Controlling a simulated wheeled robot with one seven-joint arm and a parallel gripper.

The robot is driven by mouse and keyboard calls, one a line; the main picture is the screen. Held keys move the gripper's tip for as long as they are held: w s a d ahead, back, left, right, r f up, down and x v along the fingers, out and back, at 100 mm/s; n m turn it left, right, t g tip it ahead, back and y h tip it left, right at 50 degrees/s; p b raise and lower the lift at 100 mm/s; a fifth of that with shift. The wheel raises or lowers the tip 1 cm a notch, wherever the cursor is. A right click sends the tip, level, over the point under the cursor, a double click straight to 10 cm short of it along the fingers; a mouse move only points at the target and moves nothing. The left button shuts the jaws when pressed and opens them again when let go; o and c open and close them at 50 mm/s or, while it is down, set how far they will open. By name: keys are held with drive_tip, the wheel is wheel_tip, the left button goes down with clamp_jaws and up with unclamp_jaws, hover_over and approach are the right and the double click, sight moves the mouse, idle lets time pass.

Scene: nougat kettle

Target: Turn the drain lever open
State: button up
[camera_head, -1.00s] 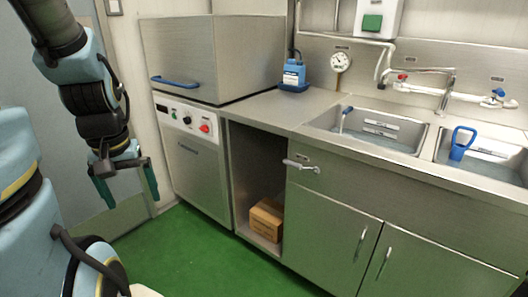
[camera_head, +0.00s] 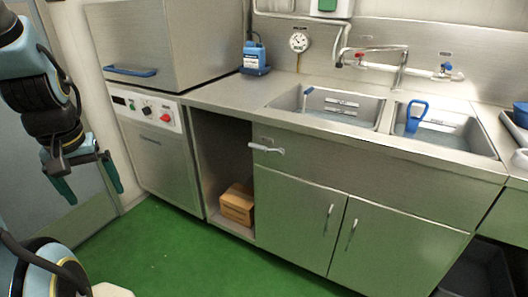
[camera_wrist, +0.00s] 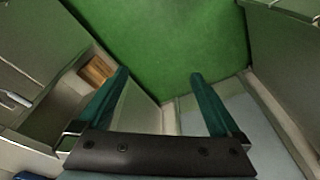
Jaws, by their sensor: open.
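The drain lever (camera_head: 266,149) is a pale grey handle on the front panel of the sink unit, below the left basin. In the wrist view a pale handle (camera_wrist: 15,98) shows at the left edge, apparently the same lever.
The left basin (camera_head: 325,106) and right basin (camera_head: 440,130) hold water; a blue-handled jug (camera_head: 413,118) stands in the right one. A cardboard box (camera_head: 237,204) sits in the open bay under the counter. The green floor (camera_head: 190,255) before the unit is clear.

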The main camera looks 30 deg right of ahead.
drive_tip(key=w+d+f+m+t+h+b, duration=0.2)
drive_tip(key=w+d+f+m+t+b, duration=0.3)
drive_tip(key=w+d+f, duration=0.5)
drive_tip(key=m+t+h+b, duration=0.2)
drive_tip(key=m+h+b, duration=0.4)
drive_tip(key=h+b, duration=0.75)
approach(257, 148)
drive_tip(key=p+x, duration=0.1)
drive_tip(key=x, duration=0.8)
drive_tip(key=shift+w+d, duration=0.2)
clamp_jaws()
